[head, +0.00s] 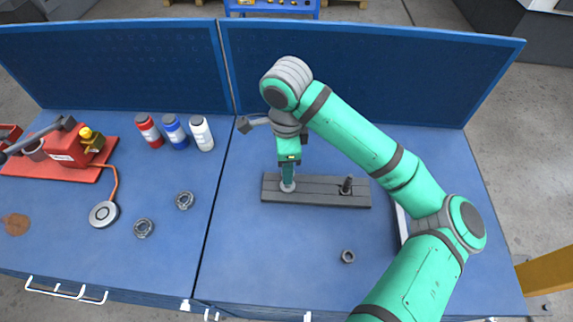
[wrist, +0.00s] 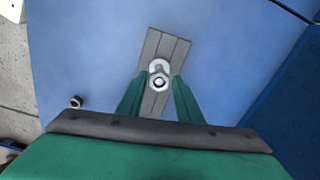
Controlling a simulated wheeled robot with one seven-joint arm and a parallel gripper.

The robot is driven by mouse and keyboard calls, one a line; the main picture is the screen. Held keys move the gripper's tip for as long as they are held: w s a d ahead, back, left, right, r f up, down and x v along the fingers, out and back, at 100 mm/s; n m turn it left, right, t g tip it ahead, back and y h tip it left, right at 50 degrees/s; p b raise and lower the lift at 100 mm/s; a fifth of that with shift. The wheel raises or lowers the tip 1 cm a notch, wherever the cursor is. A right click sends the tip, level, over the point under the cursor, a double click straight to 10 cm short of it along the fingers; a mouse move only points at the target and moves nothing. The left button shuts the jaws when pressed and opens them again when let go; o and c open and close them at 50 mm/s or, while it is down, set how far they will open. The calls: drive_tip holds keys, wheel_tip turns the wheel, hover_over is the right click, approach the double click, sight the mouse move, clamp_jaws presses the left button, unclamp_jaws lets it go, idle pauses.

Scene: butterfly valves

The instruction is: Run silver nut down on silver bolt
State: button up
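A silver nut (wrist: 160,82) sits around the top of the silver bolt (wrist: 159,80), seen end-on in the wrist view. The bolt stands near the left end of a grey plate (head: 320,199), and a pale round base (head: 288,187) shows there in the head view. My gripper (head: 288,178) points down over this bolt. In the wrist view its two green fingers (wrist: 160,88) stand apart on either side of the nut, with gaps visible. How far down the thread the nut is cannot be told.
A dark bolt (head: 347,185) stands on the plate's right part. A loose dark nut (head: 348,256) lies in front. Two grey rings (head: 185,200) (head: 143,228), three bottles (head: 175,132) and a red base (head: 80,173) are on the left. A blue panel (head: 370,70) stands behind.

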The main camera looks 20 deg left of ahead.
drive_tip(key=n, duration=0.5)
drive_tip(key=shift+d, duration=0.1)
drive_tip(key=n, duration=0.6)
drive_tip(key=shift+n, duration=0.4)
drive_tip(key=n, duration=0.6)
drive_tip(key=shift+d, duration=0.15)
drive_tip(key=n, duration=0.6)
drive_tip(key=shift+s, duration=0.1)
clamp_jaws()
